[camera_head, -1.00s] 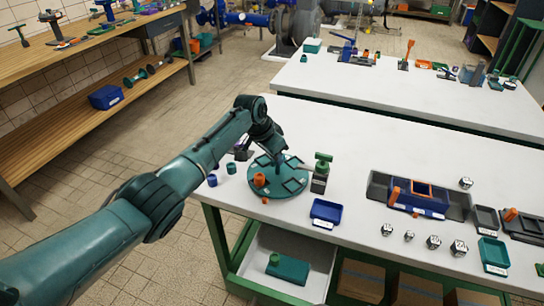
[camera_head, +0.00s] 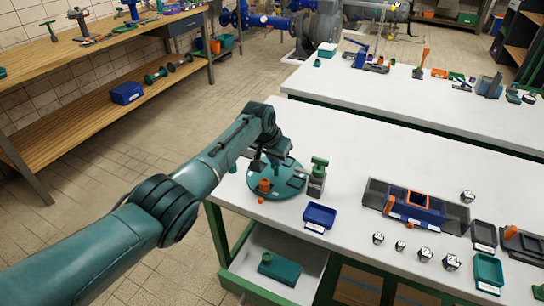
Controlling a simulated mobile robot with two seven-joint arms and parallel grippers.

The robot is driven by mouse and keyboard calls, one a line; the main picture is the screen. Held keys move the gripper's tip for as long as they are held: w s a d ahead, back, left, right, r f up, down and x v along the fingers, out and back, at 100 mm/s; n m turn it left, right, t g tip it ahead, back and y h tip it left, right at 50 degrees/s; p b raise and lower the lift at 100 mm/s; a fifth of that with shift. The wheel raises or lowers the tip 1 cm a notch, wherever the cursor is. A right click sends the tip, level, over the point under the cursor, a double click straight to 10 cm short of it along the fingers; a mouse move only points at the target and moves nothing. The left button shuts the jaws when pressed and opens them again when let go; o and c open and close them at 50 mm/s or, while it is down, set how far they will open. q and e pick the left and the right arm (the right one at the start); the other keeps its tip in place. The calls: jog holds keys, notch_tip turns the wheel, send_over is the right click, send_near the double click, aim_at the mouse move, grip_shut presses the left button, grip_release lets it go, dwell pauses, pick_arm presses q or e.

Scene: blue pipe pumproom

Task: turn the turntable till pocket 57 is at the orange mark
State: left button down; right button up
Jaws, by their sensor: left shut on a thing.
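The teal round turntable (camera_head: 287,188) lies on the white table near its left end. Dark pockets show on its top, but I cannot read their numbers. An orange cylinder (camera_head: 264,186) stands on its front left part. A small orange piece (camera_head: 261,200) sits at its front edge, perhaps the orange mark. My left gripper (camera_head: 272,164) points down over the turntable's back part and is shut on a part of it; the arm hides most of the grip. My right gripper is out of view.
A green-topped stamp-like tool (camera_head: 317,178) stands close to the right of the turntable. A blue tray (camera_head: 320,216) lies in front of it. A dark fixture with a blue block (camera_head: 415,207) and several white cubes are farther right.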

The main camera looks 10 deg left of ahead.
pick_arm(q)
jog(key=shift+d+n, duration=0.1)
jog(key=shift+n, duration=0.4)
jog(key=shift+r, duration=0.1)
jog(key=c, duration=1.5)
grip_release()
jog(key=p+v, duration=0.2)
jog(key=v, duration=1.1)
jog(key=shift+s+d, duration=0.15)
jog(key=shift+s, duration=0.05)
